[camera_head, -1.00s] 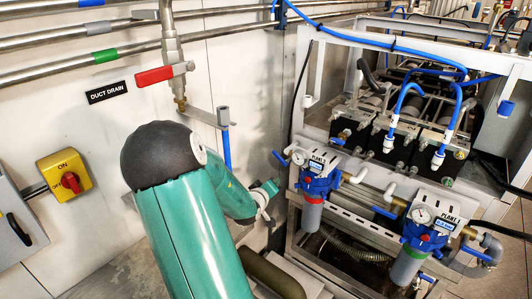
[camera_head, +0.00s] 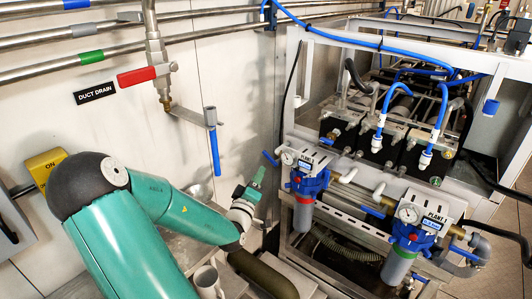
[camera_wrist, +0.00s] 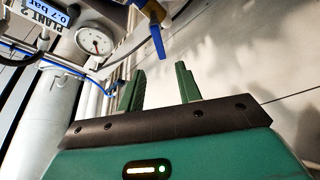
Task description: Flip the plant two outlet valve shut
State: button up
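The plant two unit (camera_head: 308,180) stands at the near left corner of the metal frame, with a blue head, grey bowl and round gauge. A blue valve lever (camera_head: 271,158) sticks out left of its gauge, slanting up and left. In the wrist view this blue lever (camera_wrist: 157,40) hangs from a brass valve body, just beyond my fingertips and roughly in line with the gap between them. My gripper (camera_wrist: 160,75) is open and empty, its two green fingers apart. In the head view my gripper (camera_head: 256,178) is just below and left of the lever, apart from it.
The plant one unit (camera_head: 405,240) with its own gauge and blue lever stands to the right. A red-handled duct drain valve (camera_head: 143,75) and a blue-handled pipe (camera_head: 213,145) are on the wall at left. A yellow switch box (camera_head: 45,165) is partly behind my arm.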

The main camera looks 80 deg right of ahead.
aim_at(267, 157)
jog(key=x, duration=1.2)
jog(key=shift+f, duration=0.1)
grip_shut()
